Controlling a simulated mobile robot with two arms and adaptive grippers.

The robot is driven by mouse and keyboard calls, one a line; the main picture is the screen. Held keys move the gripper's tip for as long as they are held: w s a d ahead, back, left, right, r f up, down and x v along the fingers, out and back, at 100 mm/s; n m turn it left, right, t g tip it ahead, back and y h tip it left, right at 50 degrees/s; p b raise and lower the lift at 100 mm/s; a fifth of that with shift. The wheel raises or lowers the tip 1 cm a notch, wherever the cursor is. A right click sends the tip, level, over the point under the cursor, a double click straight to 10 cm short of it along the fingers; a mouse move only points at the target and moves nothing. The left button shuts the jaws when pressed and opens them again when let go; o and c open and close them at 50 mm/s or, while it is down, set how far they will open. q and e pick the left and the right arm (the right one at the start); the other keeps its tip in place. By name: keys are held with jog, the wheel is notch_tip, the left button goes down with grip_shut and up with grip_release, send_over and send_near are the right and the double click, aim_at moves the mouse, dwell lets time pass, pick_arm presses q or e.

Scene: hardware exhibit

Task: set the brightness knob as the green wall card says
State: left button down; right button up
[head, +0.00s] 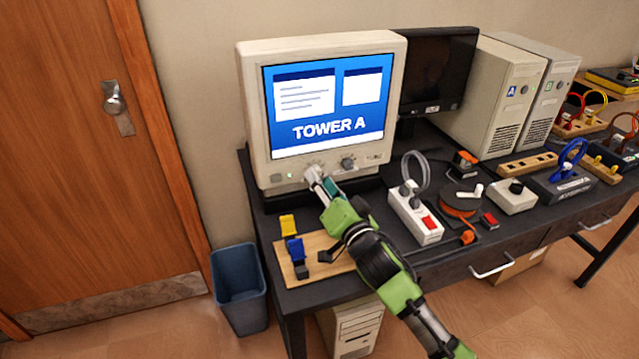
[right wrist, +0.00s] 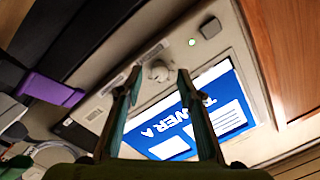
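The beige CRT monitor (head: 322,46) stands on the dark desk, its blue screen reading TOWER A. Below the screen, a pale round knob shows in the right wrist view (right wrist: 158,71). A darker knob (head: 347,163) sits to its right in the head view. I cannot read any knob label. My right gripper (head: 318,178) is at the monitor's lower front. In the right wrist view its fingertips (right wrist: 158,74) are apart, one on each side of the pale knob, with gaps showing. The green wall card and my left gripper are not in view.
A wooden board (head: 312,262) with yellow and blue clips lies at the desk's front left. A white power strip (head: 415,213) and an orange cable reel (head: 460,200) are to the right. A blue bin (head: 240,285) stands on the floor beside the desk.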

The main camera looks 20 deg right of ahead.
jog(key=shift+w+a, duration=0.1)
jog(key=shift+w, duration=0.75)
jog(key=shift+c, duration=0.3)
grip_shut()
jog(key=shift+r+n+g+h+p, duration=0.1)
jog(key=shift+n+g+h+p, duration=0.2)
jog(key=shift+n+p, duration=5.15)
jog(key=n+b, duration=0.4)
jog(key=shift+n, duration=0.25)
